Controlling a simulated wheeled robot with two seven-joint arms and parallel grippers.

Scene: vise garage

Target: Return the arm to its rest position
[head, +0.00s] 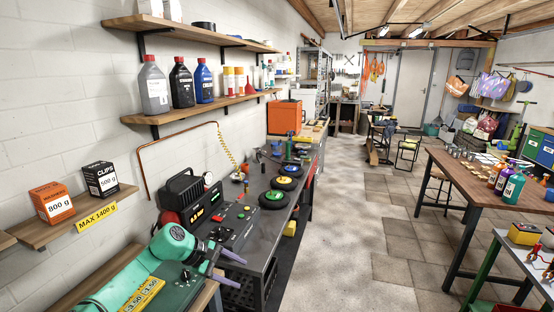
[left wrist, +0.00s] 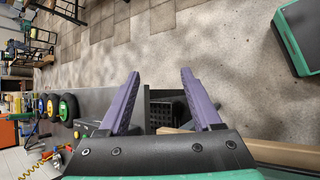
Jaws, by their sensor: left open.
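My left arm comes in from the bottom left of the head view, teal with a dark wrist. My left gripper (head: 237,270) has two purple fingers spread apart over the near end of the workbench, beside the dark control panel. In the left wrist view the left gripper (left wrist: 160,73) is open, with nothing between its fingers. The floor shows beyond the fingertips. My right gripper is in neither view.
A workbench (head: 272,222) with several coloured discs runs along the left wall. A low shelf (head: 75,222) holds an orange box (head: 52,203) and a black box (head: 101,179). Bottles stand on a shelf above. The middle floor (head: 350,240) is clear.

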